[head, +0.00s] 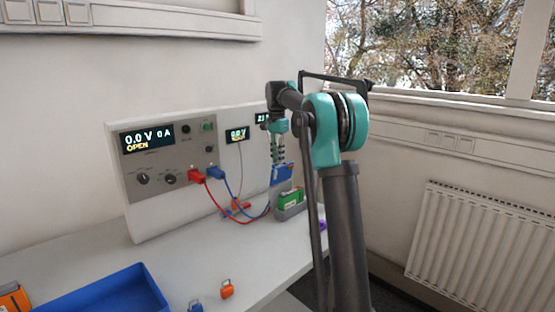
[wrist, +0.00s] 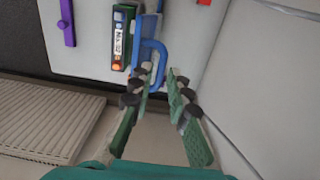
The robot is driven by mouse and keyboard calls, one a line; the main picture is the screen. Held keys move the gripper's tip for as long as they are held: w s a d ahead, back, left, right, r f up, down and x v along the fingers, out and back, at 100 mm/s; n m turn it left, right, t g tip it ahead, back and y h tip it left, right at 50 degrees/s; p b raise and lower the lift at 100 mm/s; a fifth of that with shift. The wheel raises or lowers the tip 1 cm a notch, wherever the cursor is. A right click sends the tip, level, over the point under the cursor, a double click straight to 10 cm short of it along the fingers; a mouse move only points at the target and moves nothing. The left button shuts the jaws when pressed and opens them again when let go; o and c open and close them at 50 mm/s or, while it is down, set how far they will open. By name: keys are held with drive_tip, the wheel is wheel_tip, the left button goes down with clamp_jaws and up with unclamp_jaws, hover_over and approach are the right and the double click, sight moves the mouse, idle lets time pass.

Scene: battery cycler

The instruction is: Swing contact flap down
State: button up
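The blue contact flap (head: 282,174) stands raised above a green battery (head: 291,199) in a grey holder (head: 290,213) at the bench's right end. In the wrist view the flap's blue loop handle (wrist: 163,55) shows beside a dark-green battery (wrist: 121,38). My gripper (head: 278,158) points down just above the flap in the head view. In the wrist view its fingers (wrist: 163,76) are apart, with the handle's end close to the left fingertip. I cannot tell whether they touch.
The cycler (head: 160,160) reads "0.0 V 0 A" and "OPEN". A red plug (head: 196,175) and blue plug (head: 215,173) trail cables towards the holder. A purple item (wrist: 67,22) lies nearby.

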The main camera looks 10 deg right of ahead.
drive_tip(key=shift+f, duration=0.3)
drive_tip(key=shift+c, duration=0.6)
clamp_jaws()
drive_tip(key=shift+s, duration=0.1)
